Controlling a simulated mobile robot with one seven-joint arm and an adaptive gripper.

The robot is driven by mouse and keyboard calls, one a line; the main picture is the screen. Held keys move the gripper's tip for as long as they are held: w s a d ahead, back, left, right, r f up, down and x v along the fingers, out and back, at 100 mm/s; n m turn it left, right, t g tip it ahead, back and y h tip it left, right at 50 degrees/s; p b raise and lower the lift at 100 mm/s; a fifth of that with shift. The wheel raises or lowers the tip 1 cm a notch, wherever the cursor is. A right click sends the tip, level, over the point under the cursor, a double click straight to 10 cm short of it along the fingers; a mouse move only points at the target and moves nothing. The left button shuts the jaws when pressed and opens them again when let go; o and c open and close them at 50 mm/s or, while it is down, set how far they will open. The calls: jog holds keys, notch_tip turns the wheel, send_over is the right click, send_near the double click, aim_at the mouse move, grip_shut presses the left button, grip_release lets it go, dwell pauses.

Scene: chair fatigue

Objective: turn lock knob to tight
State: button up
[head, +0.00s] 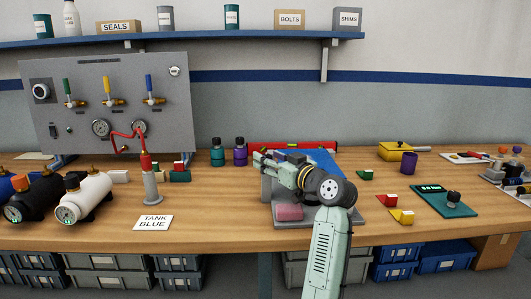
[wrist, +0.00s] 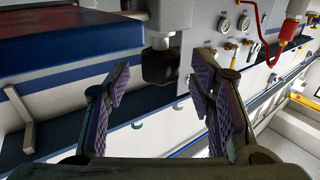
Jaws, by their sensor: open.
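The fixture with the blue sloping top (head: 322,159) stands on a grey base plate at the middle of the bench. My gripper (head: 262,161) is at its left side, partly in front of it. In the wrist view my gripper (wrist: 158,92) is open, with its two purple-padded fingers spread and nothing between the pads. A black knob-like cylinder (wrist: 160,62) shows beyond the fingertips, roughly centred on the gap, under a pale housing. I cannot tell whether it is the lock knob, nor read any tight mark. The blue top (wrist: 70,30) fills the upper left there.
A pink block (head: 289,213) lies at the front of the fixture. A red level (head: 300,147) lies behind it. A purple cup (head: 409,163) and a green scale (head: 443,201) are to the right.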

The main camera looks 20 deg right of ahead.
jog(key=shift+x, duration=1)
grip_shut()
